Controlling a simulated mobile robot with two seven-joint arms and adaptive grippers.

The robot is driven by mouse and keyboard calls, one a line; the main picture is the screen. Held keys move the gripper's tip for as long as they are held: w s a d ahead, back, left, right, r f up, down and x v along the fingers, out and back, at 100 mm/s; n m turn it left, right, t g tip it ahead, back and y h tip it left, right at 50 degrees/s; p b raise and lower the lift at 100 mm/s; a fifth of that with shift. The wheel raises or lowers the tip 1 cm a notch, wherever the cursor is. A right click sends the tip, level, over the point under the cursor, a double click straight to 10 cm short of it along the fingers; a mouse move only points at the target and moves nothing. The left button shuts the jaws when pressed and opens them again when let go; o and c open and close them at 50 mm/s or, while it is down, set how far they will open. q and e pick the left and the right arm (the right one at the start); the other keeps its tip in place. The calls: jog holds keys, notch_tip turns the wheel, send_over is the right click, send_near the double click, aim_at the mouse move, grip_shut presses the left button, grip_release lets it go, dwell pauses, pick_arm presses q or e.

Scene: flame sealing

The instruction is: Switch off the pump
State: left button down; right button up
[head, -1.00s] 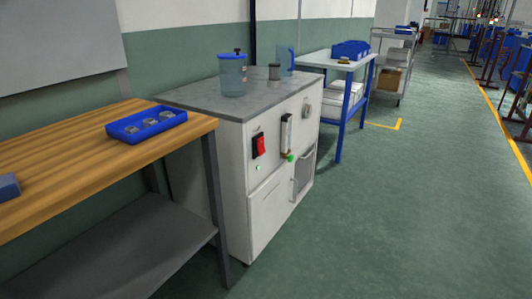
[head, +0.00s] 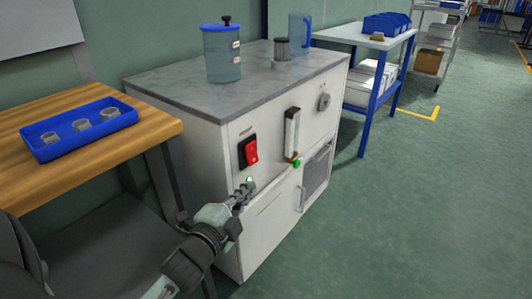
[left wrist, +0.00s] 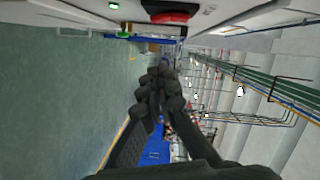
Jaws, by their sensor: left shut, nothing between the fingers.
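The pump appears to be the white cabinet (head: 272,225) with a grey top. A red rocker switch (head: 248,151) in a black frame is on its front; it also shows at the top of the left wrist view (left wrist: 172,17). A small green lamp (left wrist: 114,4) is lit beside it. My left gripper (head: 246,187) is just below the switch in the head view, near the front panel. Its dark fingers (left wrist: 161,75) are together and empty. I cannot tell whether they touch the panel. My right gripper is not in view.
A flow meter (head: 291,133) with a green knob (head: 297,163) and a round dial (head: 323,102) are right of the switch. A lidded jar (head: 222,55) stands on top. A wooden bench (head: 165,128) with a blue tray (head: 80,144) is left. Floor is clear at right.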

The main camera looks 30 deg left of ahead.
aim_at(252, 153)
pick_arm(q)
jog(key=shift+r, duration=0.45)
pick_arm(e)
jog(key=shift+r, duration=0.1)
pick_arm(q)
jog(key=w+a+f, duration=0.2)
jog(key=w+a, duration=0.3)
jog(key=w, duration=0.5)
jog(key=shift+w+a, duration=0.15)
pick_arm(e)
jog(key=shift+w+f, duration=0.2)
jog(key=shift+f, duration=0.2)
